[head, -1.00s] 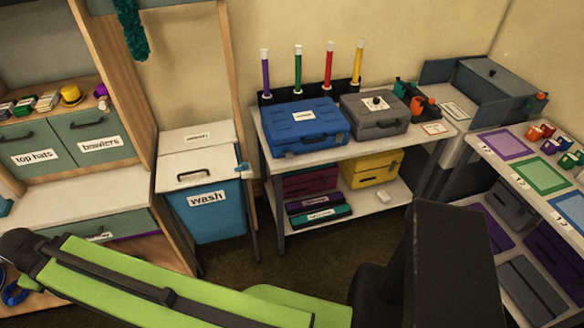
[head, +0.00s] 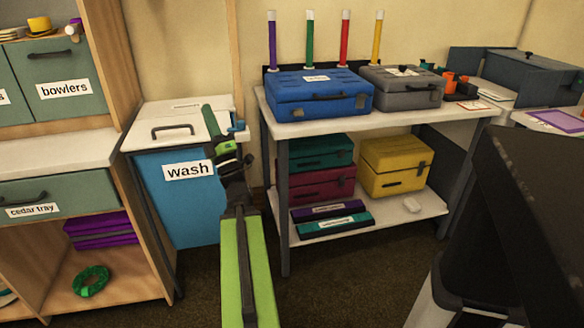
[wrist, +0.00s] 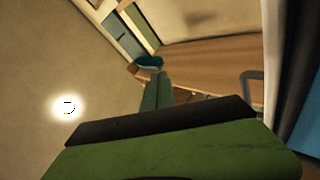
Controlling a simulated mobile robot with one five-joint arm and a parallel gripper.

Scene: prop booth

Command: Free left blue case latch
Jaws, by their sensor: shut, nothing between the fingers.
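The blue case (head: 318,95) lies closed on the white bench top, with a dark handle on its front and a label on its lid. In the wrist view my gripper (wrist: 157,88) shows as green fingers held together; the case is not in that view.
The grey case (head: 402,88) stands right of the blue case. Several coloured tubes stand behind them. The wash bin (head: 180,205) is at the left, the yellow case (head: 393,168) on the lower shelf. Open floor lies in front of the bench.

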